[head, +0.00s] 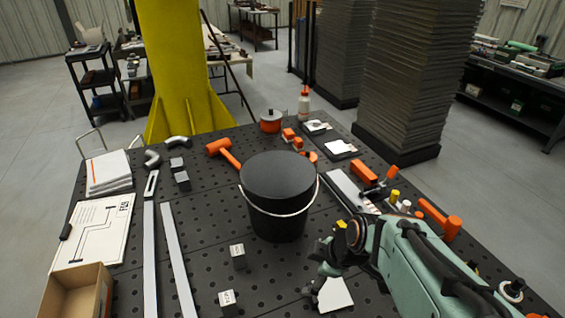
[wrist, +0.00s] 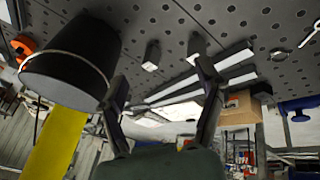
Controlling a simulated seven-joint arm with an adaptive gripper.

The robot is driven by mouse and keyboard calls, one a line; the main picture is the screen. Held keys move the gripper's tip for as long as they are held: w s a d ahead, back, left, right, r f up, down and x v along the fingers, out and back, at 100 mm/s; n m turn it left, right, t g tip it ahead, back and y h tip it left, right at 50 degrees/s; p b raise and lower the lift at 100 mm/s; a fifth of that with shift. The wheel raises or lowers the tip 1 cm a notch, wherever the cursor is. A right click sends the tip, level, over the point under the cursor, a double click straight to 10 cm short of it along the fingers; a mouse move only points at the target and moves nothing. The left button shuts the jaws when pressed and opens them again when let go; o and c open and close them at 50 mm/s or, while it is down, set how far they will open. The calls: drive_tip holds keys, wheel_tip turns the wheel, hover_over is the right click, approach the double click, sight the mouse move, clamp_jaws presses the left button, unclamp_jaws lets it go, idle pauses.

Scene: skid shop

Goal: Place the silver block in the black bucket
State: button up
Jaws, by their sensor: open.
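The black bucket (head: 283,222) stands upright near the middle of the dark perforated table, with a thin wire handle around it. Its dark round top shows no contents. It also shows at the left of the wrist view (wrist: 75,62). Two small blocks with pale, marked tops stand in front of it: one nearer the bucket (head: 238,257) and one at the front edge (head: 228,301). Both also show in the wrist view, (wrist: 152,56) and (wrist: 196,46). I cannot tell which is the silver block. My gripper (head: 316,271) is open and empty, right of both blocks.
Two more small grey blocks (head: 182,181) lie at the back left. Long metal bars (head: 180,262), a clipboard (head: 97,232) and a cardboard box (head: 75,291) fill the left side. Orange tools (head: 440,217) crowd the right. A white plate (head: 334,294) lies by my gripper.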

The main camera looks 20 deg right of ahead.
drive_tip(key=s+d+f+m, duration=0.2)
drive_tip(key=d+f, duration=0.1)
drive_tip(key=d, duration=0.3)
drive_tip(key=s+d+f+m, duration=0.1)
drive_tip(key=s+d+f, duration=0.1)
drive_tip(key=d, duration=0.4)
drive_tip(key=s+d+f+m+h, duration=0.1)
drive_tip(key=s+d+f+m, duration=0.25)
drive_tip(key=s, duration=0.45)
drive_tip(key=s+d+f+m, duration=0.3)
drive_tip(key=s+f+m, duration=0.2)
drive_tip(key=s, duration=0.3)
drive_tip(key=shift+n, duration=0.25)
drive_tip(key=x, duration=0.6)
drive_tip(key=shift+w+d, duration=0.2)
drive_tip(key=shift+c, duration=0.3)
clamp_jaws()
